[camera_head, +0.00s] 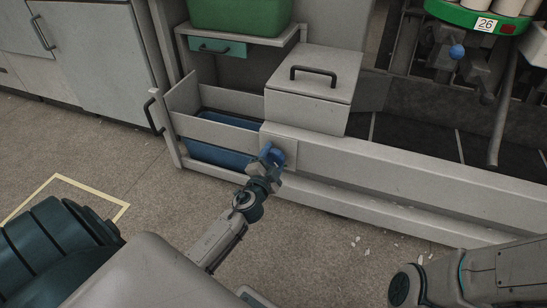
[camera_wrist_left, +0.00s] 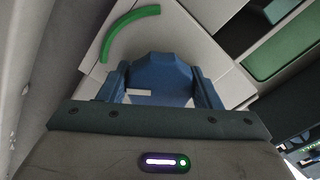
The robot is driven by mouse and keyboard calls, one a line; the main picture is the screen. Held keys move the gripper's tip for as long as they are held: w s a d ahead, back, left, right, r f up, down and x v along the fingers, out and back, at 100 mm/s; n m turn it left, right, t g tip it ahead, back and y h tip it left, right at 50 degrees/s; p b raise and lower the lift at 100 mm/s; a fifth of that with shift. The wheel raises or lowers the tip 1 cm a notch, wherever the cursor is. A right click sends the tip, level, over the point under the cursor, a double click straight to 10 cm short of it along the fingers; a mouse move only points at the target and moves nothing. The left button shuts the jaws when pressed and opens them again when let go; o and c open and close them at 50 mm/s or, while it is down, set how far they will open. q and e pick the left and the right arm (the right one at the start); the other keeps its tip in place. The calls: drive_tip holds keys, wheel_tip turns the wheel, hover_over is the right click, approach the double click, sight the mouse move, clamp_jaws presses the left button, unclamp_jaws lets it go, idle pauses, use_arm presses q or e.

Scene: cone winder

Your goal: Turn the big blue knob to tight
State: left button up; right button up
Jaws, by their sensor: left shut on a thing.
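The big blue knob (camera_head: 276,156) sits on a pale plate on the front of the grey machine beam, below the lidded box. In the left wrist view the knob (camera_wrist_left: 160,80) fills the space between the two blue fingers, with a short white mark on it. A green arc (camera_wrist_left: 130,32) is on the plate at the knob's upper left. My left gripper (camera_head: 268,161) is shut on the knob; it also shows in the left wrist view (camera_wrist_left: 163,92). My right arm shows at the lower right of the head view, but its gripper is out of view.
A grey box with a black handle (camera_head: 310,88) stands above the knob. An open compartment with a blue bin (camera_head: 218,155) is to its left, under a green crate (camera_head: 240,15). A long grey beam (camera_head: 400,184) runs right.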

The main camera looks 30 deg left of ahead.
use_arm(q)
drive_tip(key=m+p, duration=0.1)
drive_tip(key=m, duration=0.3)
drive_tip(key=shift+m, duration=0.3)
drive_tip(key=m+p, duration=0.1)
drive_tip(key=m, duration=0.3)
drive_tip(key=shift+m, duration=0.3)
drive_tip(key=o, duration=1)
drive_tip(key=shift+r, duration=0.1)
drive_tip(key=v, duration=1.1)
